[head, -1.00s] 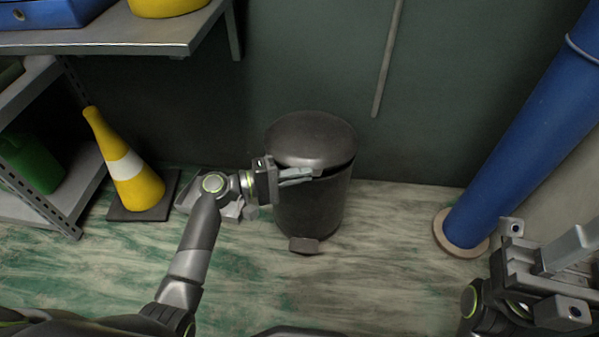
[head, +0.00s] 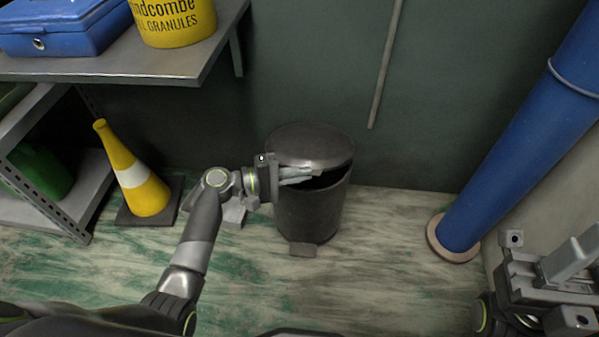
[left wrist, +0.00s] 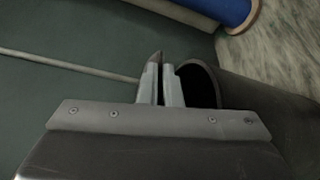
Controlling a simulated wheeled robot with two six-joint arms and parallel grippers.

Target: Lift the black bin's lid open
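The black bin (head: 308,215) stands upright on the floor against the green wall. Its domed lid (head: 310,143) is tilted up a little at the front right, and a dark gap shows under it. My left gripper (head: 300,176) reaches in from the left to the lid's front edge. In the left wrist view its two fingers (left wrist: 161,88) are close together with the dark lid edge between them, beside the bin's dark opening (left wrist: 198,84). My right gripper (head: 572,258) is at the lower right, away from the bin; its finger gap is not clear.
A yellow cone (head: 140,188) and a shelf (head: 135,57) stand at the left. A blue pipe (head: 515,150) rises at the right. A thin pole (head: 386,65) leans on the wall behind. The floor right of the bin is clear.

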